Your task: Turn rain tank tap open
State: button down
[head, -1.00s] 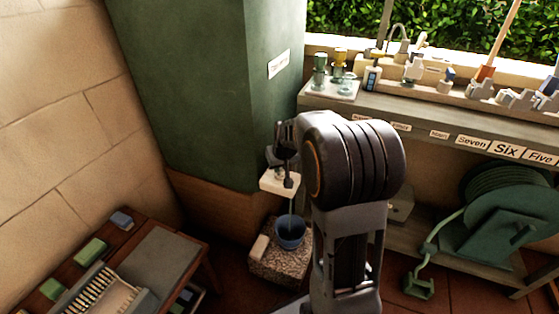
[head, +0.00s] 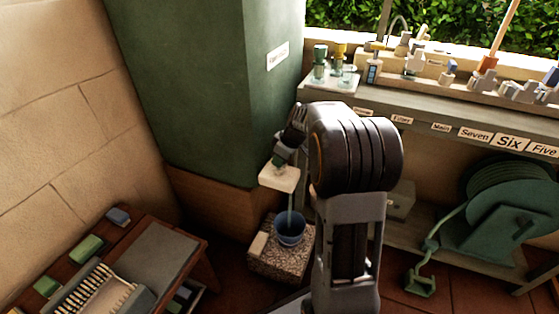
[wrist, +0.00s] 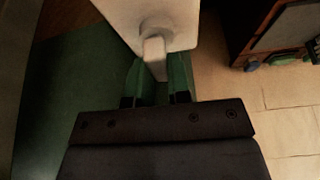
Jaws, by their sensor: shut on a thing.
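The rain tank (head: 190,90) is the large dark green block at the left of centre in the head view, with a small label on its right face. A pale plate (head: 279,179) sticks out low beside it, at the tap. In the wrist view, the tap's pale lever (wrist: 154,47) stands out from the pale plate (wrist: 165,18). My gripper (wrist: 156,72) has its green fingers closed on both sides of the lever's end. In the head view my gripper (head: 279,160) is just above the plate, partly hiding the tap.
A blue bucket (head: 290,230) stands on a stone block (head: 272,262) below the tap, with a thin pale vertical streak above it. A wooden table (head: 190,245) is at lower left. A shelf (head: 450,122) and green hose reel (head: 500,215) are at right.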

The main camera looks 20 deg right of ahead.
jog(key=shift+n, duration=0.5)
jog(key=c, duration=1.1)
grip_release()
jog(key=shift+o, duration=0.2)
jog(key=p+v, duration=0.5)
jog(key=v, duration=0.8)
jog(key=shift+d+r, duration=0.3)
jog(key=shift+r, duration=0.05)
